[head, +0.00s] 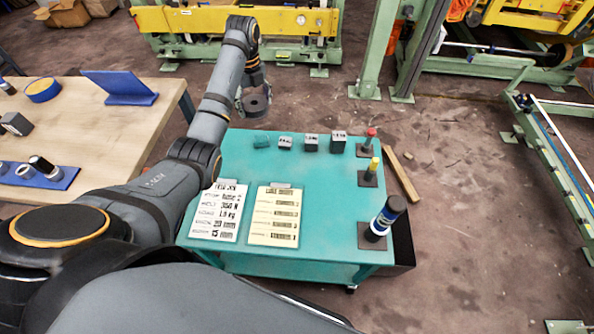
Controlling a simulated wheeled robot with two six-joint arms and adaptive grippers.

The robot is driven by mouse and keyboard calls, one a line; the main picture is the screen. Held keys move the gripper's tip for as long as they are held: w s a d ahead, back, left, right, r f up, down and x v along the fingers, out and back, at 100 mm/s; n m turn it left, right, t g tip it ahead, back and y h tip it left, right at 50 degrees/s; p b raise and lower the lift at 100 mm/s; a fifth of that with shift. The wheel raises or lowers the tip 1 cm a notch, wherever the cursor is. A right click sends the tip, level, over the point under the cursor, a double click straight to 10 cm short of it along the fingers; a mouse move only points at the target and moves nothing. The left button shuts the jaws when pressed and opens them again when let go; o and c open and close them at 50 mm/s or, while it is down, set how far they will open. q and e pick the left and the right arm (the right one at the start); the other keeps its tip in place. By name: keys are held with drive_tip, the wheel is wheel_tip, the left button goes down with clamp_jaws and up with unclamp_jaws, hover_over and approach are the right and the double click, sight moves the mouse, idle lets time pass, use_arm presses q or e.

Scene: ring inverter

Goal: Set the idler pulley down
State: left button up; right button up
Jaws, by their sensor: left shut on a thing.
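My left gripper (252,92) is past the far edge of the teal cart (320,190), pointing down. It is shut on a dark round piece, which looks like the idler pulley (257,106). The pulley is held up and appears above the cart's far left corner; its exact height is hard to tell. The fingers are small and partly merge with the dark piece. My right gripper is not in view.
White (216,212) and cream (275,216) sheets lie near the front. A wooden table (90,120) stands left.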

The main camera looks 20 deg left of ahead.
sight(258, 108)
use_arm(q)
drive_tip(key=f+b, duration=0.1)
drive_tip(key=w+f+b, duration=0.1)
drive_tip(key=shift+w+f, duration=0.2)
drive_tip(key=shift+f, duration=0.2)
wheel_tip(258, 108, down, 7)
drive_tip(key=s+b, duration=0.1)
drive_tip(key=b, duration=0.7)
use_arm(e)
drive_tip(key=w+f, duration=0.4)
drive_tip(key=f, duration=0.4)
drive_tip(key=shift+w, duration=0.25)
use_arm(q)
drive_tip(key=s+a+n+p, duration=0.2)
drive_tip(key=s+n, duration=0.2)
drive_tip(key=s, duration=0.2)
drive_tip(key=s+a+n+p, duration=0.1)
drive_tip(key=s+n+p, duration=0.1)
drive_tip(key=s+n, duration=0.2)
drive_tip(key=s, duration=0.3)
drive_tip(key=shift+a+r+n+p, duration=0.25)
drive_tip(key=shift+a+n+p, duration=0.15)
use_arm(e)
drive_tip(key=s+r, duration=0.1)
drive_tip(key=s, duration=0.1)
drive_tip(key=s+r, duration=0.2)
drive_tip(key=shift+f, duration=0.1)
